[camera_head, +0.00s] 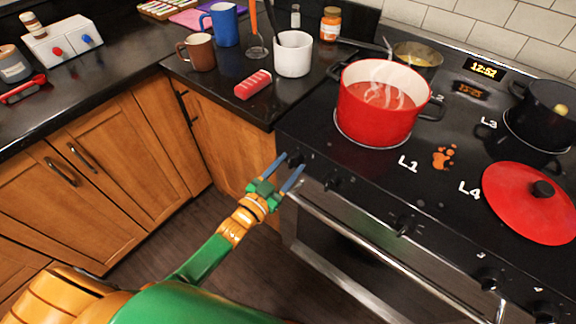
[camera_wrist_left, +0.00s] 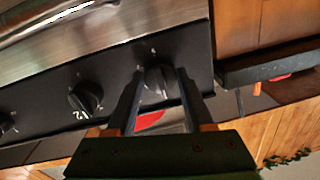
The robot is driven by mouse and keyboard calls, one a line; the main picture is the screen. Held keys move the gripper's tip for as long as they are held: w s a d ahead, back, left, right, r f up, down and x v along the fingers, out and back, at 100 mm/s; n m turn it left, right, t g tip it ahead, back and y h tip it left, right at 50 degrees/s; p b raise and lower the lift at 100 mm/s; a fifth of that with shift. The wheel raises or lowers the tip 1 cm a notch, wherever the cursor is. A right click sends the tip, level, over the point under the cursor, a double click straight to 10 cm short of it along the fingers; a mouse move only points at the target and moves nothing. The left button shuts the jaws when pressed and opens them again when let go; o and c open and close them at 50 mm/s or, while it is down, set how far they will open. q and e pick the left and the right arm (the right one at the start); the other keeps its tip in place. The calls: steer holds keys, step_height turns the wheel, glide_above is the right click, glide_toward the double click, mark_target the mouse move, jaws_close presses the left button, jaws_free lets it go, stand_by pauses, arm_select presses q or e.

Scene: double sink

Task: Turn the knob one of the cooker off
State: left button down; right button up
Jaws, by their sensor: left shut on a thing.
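The cooker (camera_head: 440,195) is black on top with a steel front, and its black knobs sit in a row along the front edge. Knob one (camera_wrist_left: 159,80) is the end knob, at the cooker's left corner in the head view. My left gripper (camera_head: 291,163) reaches up to this knob from below. In the left wrist view the gripper (camera_wrist_left: 160,73) has one finger on each side of knob one and is shut on it. The fingers hide part of the knob, and its exact dial setting is not readable. My right gripper is not in view.
A steaming red pot (camera_head: 372,112) stands at L1, behind the knob. A second knob (camera_head: 331,184) is close to the right of my gripper. The oven handle (camera_head: 380,255) runs below the knobs. A red sponge-like block (camera_head: 253,84) and a white cup (camera_head: 292,55) are on the left counter.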

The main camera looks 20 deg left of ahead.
arm_select(q)
steer(key=shift+c, duration=1.4)
jaws_free()
steer(key=v, duration=0.7)
